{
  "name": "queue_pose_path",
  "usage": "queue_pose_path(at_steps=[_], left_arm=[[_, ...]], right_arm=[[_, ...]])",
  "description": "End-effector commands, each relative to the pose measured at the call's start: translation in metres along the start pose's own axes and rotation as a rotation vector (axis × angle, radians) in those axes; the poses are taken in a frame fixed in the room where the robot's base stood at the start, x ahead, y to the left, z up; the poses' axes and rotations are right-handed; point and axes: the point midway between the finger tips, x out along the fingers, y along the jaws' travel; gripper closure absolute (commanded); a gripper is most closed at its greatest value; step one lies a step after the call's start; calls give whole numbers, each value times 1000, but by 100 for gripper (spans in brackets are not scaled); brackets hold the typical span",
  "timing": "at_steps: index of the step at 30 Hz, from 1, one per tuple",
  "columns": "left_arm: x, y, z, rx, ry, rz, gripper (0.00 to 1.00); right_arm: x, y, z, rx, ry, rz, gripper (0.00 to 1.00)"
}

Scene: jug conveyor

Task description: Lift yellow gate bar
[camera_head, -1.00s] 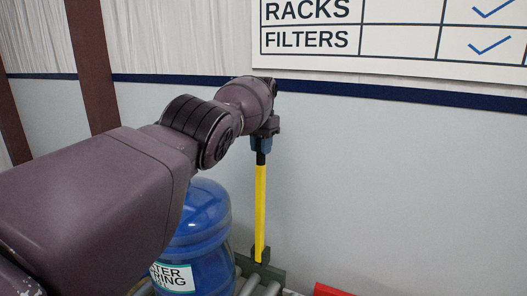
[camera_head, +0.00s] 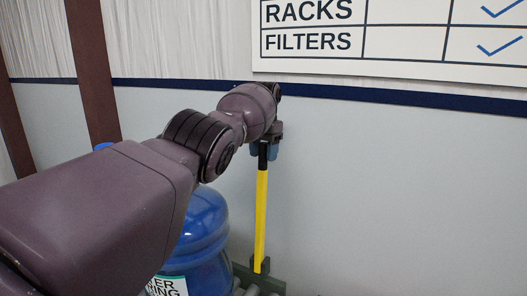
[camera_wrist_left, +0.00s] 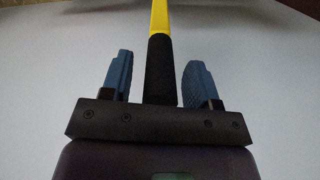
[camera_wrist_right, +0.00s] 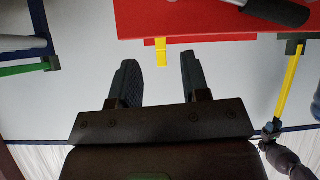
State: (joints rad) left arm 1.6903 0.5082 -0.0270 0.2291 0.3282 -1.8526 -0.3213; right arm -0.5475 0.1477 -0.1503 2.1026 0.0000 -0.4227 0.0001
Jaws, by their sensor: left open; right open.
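The yellow gate bar (camera_head: 260,215) stands nearly upright in the head view, rising from a dark green bracket (camera_head: 258,276). Its black grip (camera_head: 263,158) is at the top. My left gripper (camera_head: 264,150) is at this grip. In the left wrist view the black grip (camera_wrist_left: 161,70) lies between the two open blue fingers, with a gap on each side. My right gripper (camera_wrist_right: 157,75) is open and empty, apart from the bar. The bar also shows at the right of the right wrist view (camera_wrist_right: 289,80).
A blue water jug (camera_head: 203,235) stands left of the bar, partly hidden by my left arm. Rollers (camera_head: 250,290) show at its foot. A red surface (camera_wrist_right: 190,22) and a green bar (camera_wrist_right: 22,69) show in the right wrist view. The wall is behind.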

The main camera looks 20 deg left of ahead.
Motion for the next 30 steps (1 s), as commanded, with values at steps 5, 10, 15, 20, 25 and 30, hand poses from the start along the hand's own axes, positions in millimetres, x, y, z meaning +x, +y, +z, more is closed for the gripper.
queue_pose_path(at_steps=[5,10,15,20,25,30], left_arm=[[-2,0,0,0,4,-1,45],[-8,0,-1,0,5,-2,45],[-25,0,-2,0,3,-1,45],[-47,0,-3,0,0,0,45],[-69,-1,-3,0,-2,1,45],[-86,0,-2,-1,-2,0,45]], right_arm=[[0,-1,-2,5,3,1,57],[2,-1,2,5,-3,0,57],[5,-2,14,2,-21,-2,57],[10,0,24,-10,-37,-6,57],[16,1,27,-18,-37,-8,57],[20,1,35,-19,-50,-7,57]])
